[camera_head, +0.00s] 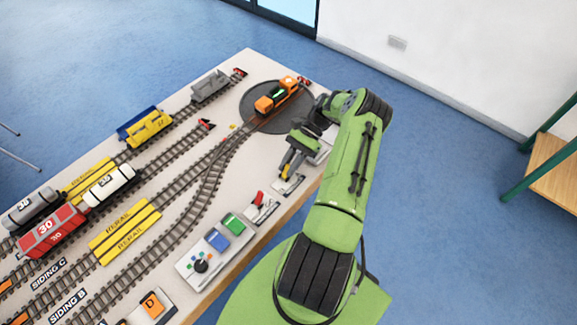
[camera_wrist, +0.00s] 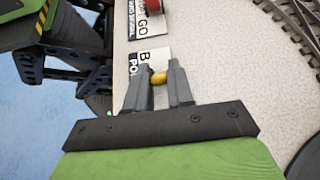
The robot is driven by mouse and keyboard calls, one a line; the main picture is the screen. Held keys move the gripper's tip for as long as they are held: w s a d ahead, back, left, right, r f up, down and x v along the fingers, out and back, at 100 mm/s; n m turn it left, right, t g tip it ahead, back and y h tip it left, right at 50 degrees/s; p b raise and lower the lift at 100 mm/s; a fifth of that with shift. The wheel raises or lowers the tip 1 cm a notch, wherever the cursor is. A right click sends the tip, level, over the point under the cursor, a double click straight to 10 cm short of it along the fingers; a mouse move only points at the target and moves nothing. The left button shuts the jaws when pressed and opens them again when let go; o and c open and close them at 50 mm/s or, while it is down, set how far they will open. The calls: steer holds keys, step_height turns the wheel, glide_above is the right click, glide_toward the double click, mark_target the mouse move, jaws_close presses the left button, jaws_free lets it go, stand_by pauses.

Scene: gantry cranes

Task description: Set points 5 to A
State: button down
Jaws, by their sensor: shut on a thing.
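My gripper (camera_head: 285,172) is over the near right edge of the layout board, close to a small points plate (camera_head: 289,186). In the wrist view my gripper (camera_wrist: 160,84) has its two grey fingers shut on a small yellow lever knob (camera_wrist: 158,77). The points plate (camera_wrist: 136,62) beneath it shows a letter B and the start of a word, "PO". The plate's number and its A mark are hidden by the fingers. I cannot tell at which end the lever stands.
A lever plate with a red knob (camera_head: 259,197) lies beside the points plate; the wrist view shows its red knob (camera_wrist: 153,5) and "GO". A turntable (camera_head: 249,106) with an orange locomotive (camera_head: 277,95) is behind my gripper. A control panel (camera_head: 211,250) lies nearer.

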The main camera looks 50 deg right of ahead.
steer(key=shift+f, duration=0.1)
stand_by(0.3)
steer(key=c, duration=1)
jaws_free()
steer(key=shift+d, duration=0.1)
